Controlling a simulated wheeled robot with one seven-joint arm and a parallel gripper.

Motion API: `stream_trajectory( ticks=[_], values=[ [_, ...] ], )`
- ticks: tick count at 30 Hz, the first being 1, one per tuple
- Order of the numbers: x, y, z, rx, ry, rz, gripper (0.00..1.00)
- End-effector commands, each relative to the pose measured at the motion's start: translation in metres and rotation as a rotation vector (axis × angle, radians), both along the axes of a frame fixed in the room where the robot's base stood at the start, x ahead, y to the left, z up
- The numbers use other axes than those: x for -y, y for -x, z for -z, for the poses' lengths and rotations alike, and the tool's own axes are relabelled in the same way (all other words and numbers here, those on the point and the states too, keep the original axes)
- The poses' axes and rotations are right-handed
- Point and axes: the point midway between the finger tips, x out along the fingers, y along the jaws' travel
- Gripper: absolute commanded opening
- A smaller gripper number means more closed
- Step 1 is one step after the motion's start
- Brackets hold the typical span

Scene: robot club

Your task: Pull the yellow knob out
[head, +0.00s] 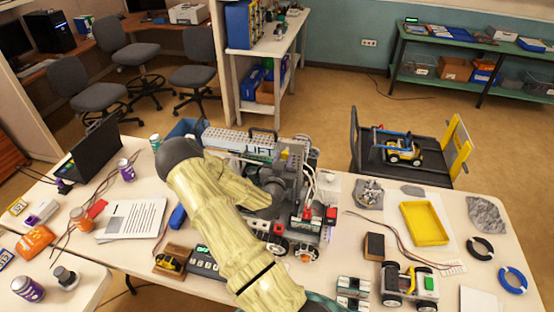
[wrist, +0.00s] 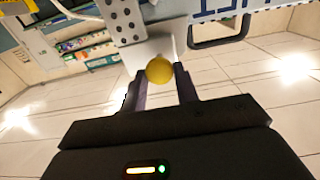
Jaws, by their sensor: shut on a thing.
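The yellow knob (wrist: 159,70) is a small round ball in the wrist view, in front of a pale plate (wrist: 150,48). My gripper (wrist: 161,83) has its two dark fingers on either side of the knob, shut on it. In the head view, my arm reaches over the table to a grey robot assembly (head: 285,180). The knob is hidden there.
The crowded white table (head: 330,270) holds a yellow tray (head: 425,223) and a small wheeled robot (head: 408,286) at right. A black laptop (head: 92,155) and a paper sheet (head: 131,219) are at left. A perforated grey beam (wrist: 123,18) is close above the knob.

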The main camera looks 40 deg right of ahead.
Motion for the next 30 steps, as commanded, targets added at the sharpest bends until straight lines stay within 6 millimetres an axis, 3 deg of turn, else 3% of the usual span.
stream_trajectory(
  ticks=[13,14,17,30],
  values=[
    [0.004,0.01,0.002,-0.002,-0.005,0.017,0.0],
    [0.004,0.01,0.002,-0.002,-0.005,0.017,0.32],
    [0.004,0.011,0.002,-0.002,-0.003,0.018,0.52],
    [-0.001,0.014,0.001,0.001,-0.001,0.018,0.52]
  ],
)
